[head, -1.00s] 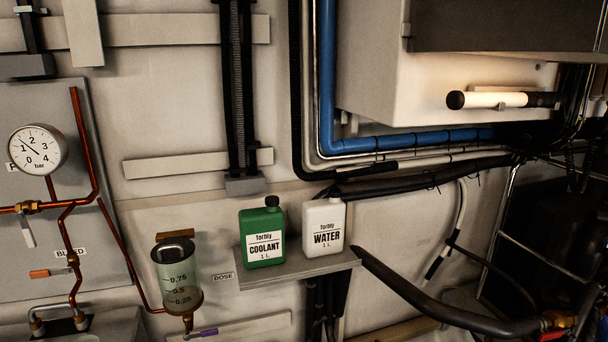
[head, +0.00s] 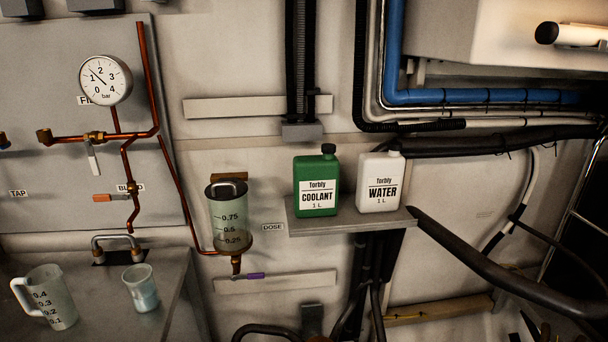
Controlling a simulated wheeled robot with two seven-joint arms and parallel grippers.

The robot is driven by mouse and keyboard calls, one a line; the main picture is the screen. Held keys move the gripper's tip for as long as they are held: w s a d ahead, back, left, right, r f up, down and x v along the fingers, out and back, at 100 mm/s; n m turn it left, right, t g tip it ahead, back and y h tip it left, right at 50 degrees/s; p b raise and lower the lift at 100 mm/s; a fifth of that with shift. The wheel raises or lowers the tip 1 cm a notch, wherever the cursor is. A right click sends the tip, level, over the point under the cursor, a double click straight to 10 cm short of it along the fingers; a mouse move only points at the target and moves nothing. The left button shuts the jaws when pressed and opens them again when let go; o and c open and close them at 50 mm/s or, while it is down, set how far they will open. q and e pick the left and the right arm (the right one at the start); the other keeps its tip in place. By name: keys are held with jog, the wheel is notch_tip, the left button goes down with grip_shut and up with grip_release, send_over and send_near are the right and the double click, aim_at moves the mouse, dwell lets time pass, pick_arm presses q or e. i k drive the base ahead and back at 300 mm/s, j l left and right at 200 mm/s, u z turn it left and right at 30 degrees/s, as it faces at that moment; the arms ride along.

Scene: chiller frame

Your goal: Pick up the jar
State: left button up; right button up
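No thing in view is labelled as a jar. A translucent measuring jug (head: 50,299) with a handle on its left and marks from 0.1 to 0.4 stands upright on the grey counter (head: 105,300) at the lower left. A smaller translucent cup (head: 141,288) stands to its right, apart from it. A clear graduated vessel (head: 229,215) with marks 0.25 to 0.75 is fixed to the wall right of the counter. Neither of my grippers is in view.
A green coolant bottle (head: 316,183) and a white water bottle (head: 380,182) stand on a small wall shelf (head: 350,225). A gauge (head: 106,80) and copper pipes fill the left panel. Black hoses hang at the lower right.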

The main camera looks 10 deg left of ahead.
aim_at(142, 289)
jog(key=u, duration=1.35)
jog(key=k+u, duration=0.75)
jog(key=k, duration=0.15)
